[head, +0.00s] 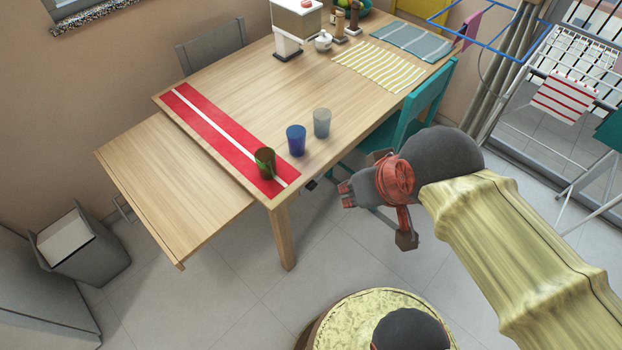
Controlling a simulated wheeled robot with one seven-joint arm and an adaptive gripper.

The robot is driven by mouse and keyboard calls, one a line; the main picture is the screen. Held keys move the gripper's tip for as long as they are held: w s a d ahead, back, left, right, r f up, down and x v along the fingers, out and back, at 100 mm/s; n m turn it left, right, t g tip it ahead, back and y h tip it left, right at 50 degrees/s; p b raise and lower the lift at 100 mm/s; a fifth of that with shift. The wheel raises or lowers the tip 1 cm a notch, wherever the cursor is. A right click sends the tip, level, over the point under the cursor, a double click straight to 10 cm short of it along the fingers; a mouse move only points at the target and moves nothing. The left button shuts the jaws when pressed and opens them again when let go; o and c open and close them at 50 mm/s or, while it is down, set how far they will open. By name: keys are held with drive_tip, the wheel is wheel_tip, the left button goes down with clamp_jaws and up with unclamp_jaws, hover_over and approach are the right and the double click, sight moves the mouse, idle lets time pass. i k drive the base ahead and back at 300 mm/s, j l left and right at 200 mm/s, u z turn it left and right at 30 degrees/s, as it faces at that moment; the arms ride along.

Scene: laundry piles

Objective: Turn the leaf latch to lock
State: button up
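The wooden table (262,84) has a lower wooden leaf (170,185) pulled out at its left end. A small dark fitting (311,184) shows under the table's front edge, right of the near table leg. It may be the leaf latch, but it is too small to read its position. My gripper (341,195) is just right of this fitting, pointing left at about its height in the picture, with a small gap between them. The fingertips are small and seen from behind and above, so their opening is unclear. No held object shows.
A green cup (264,163), a blue cup (296,139) and a grey cup (321,123) stand near the table's front edge. A teal chair (434,95) is close behind my gripper. A bin (80,247) stands at left.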

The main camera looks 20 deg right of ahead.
sight(311, 185)
drive_tip(key=k+j+z, duration=0.25)
drive_tip(key=j, duration=0.25)
drive_tip(key=k+j+z, duration=0.25)
drive_tip(key=k+j, duration=0.1)
drive_tip(key=j, duration=0.05)
